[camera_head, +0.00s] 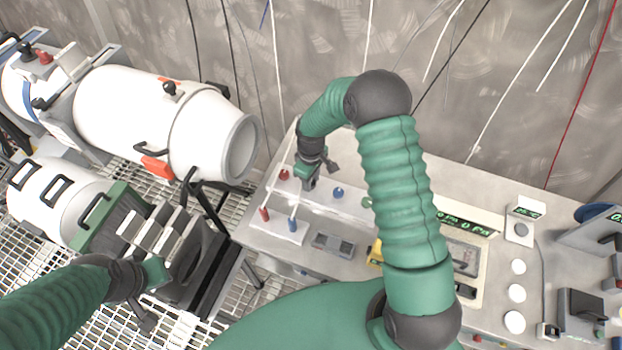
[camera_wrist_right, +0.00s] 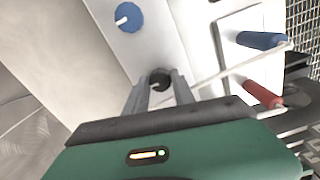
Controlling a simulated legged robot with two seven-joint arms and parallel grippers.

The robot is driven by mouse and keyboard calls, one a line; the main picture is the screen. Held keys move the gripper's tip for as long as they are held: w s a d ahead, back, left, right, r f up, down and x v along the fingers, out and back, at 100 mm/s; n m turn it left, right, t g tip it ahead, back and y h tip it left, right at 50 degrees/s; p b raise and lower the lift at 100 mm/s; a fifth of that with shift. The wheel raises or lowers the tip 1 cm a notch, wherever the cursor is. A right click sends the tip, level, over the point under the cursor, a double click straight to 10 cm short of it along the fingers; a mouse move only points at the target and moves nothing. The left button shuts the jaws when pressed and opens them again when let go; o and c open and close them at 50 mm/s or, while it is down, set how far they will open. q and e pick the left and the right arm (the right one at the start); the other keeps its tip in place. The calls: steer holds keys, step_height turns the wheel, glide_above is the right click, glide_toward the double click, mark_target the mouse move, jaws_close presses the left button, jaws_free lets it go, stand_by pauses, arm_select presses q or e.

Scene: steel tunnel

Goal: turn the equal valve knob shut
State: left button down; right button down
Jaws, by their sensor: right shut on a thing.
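My right gripper (camera_head: 309,184) reaches down onto the grey panel (camera_head: 262,240), between a red knob (camera_head: 284,174) and a blue knob (camera_head: 338,192). In the right wrist view its two fingers (camera_wrist_right: 160,92) are closed on a small dark knob (camera_wrist_right: 160,77). No label on this knob can be read, and the fingers hide its sides. The blue knob also shows in the right wrist view (camera_wrist_right: 128,17), apart from the fingers. My left gripper (camera_head: 152,292) is at the lower left, away from the panel. Its fingers are not clear enough to judge.
A meter (camera_head: 465,255) and boxes fill the panel's right. Cables hang along the back wall.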

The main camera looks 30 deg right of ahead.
steer(key=shift+w+r, duration=0.15)
steer(key=shift+w, duration=0.15)
steer(key=c, duration=1.3)
jaws_free()
steer(key=shift+c, duration=0.2)
steer(key=shift+o, duration=1.4)
steer(key=shift+s, duration=0.1)
step_height(320, 180, up, 16)
steer(key=b, duration=0.1)
steer(key=shift+r, duration=0.2)
